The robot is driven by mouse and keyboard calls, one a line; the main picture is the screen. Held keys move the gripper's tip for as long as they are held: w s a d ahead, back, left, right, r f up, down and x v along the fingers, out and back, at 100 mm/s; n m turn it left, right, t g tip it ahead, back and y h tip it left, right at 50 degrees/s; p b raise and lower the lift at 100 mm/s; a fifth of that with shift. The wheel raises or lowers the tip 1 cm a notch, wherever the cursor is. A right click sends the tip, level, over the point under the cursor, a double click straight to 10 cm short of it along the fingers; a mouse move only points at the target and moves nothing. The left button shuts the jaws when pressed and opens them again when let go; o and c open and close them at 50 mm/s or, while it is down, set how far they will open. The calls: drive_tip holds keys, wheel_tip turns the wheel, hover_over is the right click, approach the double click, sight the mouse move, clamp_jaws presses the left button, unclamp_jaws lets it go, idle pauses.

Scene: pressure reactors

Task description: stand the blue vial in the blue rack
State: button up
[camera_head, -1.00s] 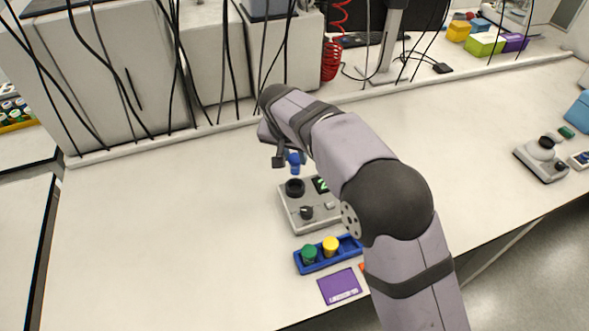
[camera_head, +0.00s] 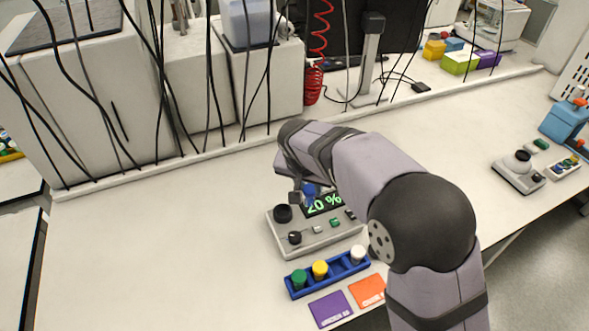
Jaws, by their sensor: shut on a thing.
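The blue vial (camera_head: 310,191) is in my gripper (camera_head: 303,194), held above the back of a grey instrument. My gripper is shut on it, and the arm hides part of the jaws. The vial looks roughly upright. The blue rack (camera_head: 331,280) lies in front of the instrument. It holds a green-capped vial (camera_head: 299,278) at its left, a yellow-capped vial (camera_head: 320,269) beside it and a white-capped vial (camera_head: 358,253) at its right end. The slot between yellow and white looks empty. The vial is apart from the rack.
The grey instrument (camera_head: 318,239) has a black ring, knobs and a display reading 20 %. A purple card (camera_head: 329,308) and an orange card (camera_head: 367,291) lie in front of the rack. Black cables hang across the back. The bench at left is clear.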

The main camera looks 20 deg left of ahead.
drive_tip(key=s+d+f+m+g+h, duration=0.3)
drive_tip(key=s+d+f+m, duration=0.3)
drive_tip(key=d+m, duration=0.5)
drive_tip(key=s+m+h, duration=0.1)
drive_tip(key=s+m, duration=0.1)
drive_tip(key=m, duration=0.2)
drive_tip(key=shift+f+h, duration=0.3)
drive_tip(key=shift+f, duration=0.1)
drive_tip(key=shift+s+d, duration=0.1)
drive_tip(key=shift+f+b, duration=0.85)
drive_tip(key=shift+f, duration=1.05)
drive_tip(key=shift+f+b, duration=0.15)
drive_tip(key=shift+b, duration=0.2)
drive_tip(key=shift+f+b, duration=1.1)
drive_tip(key=shift+f, duration=0.2)
drive_tip(key=shift+f+b, duration=0.3)
drive_tip(key=shift+b, duration=0.05)
